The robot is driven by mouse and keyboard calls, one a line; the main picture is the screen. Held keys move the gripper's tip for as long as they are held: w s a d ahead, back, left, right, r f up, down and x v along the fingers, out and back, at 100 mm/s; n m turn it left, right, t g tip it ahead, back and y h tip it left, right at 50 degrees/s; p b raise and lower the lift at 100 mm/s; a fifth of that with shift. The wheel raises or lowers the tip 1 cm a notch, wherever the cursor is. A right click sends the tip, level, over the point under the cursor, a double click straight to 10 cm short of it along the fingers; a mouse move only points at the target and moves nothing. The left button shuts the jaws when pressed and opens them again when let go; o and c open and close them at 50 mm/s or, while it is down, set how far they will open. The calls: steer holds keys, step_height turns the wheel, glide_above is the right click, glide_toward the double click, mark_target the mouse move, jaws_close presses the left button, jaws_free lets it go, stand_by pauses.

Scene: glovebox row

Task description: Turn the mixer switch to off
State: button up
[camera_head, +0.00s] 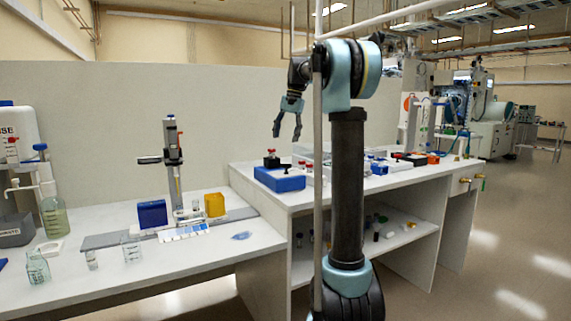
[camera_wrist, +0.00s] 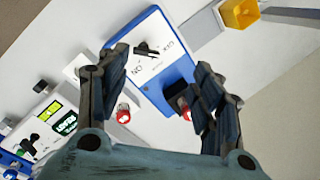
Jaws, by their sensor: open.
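A blue box (camera_wrist: 165,75) with a white top panel lies below my gripper in the wrist view. A black switch knob (camera_wrist: 147,50) sits on that panel, with lettering beside it that looks like ON and OFF; which label it points to is hard to tell. A black part with a red end (camera_wrist: 186,113) is also on the box, partly behind the right finger. In the head view the blue box (camera_head: 279,180) stands at the left end of the higher bench. My gripper (camera_head: 287,136) is open and empty above it; in the wrist view its fingers (camera_wrist: 161,62) spread either side, apart from the knob.
A device with green displays (camera_wrist: 62,110) is left in the wrist view, and a red-capped item (camera_wrist: 123,115) is close to the left finger. The lower bench (camera_head: 180,262) holds a stand (camera_head: 173,150), a yellow block (camera_head: 215,205) and glass beakers (camera_head: 132,250).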

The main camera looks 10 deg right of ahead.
mark_target(286, 166)
step_height(286, 166, up, 6)
steer(key=h, duration=0.2)
steer(key=f, duration=1.7)
steer(key=shift+w+a+f, duration=0.1)
steer(key=shift+w+f, duration=0.15)
steer(key=c, duration=1.1)
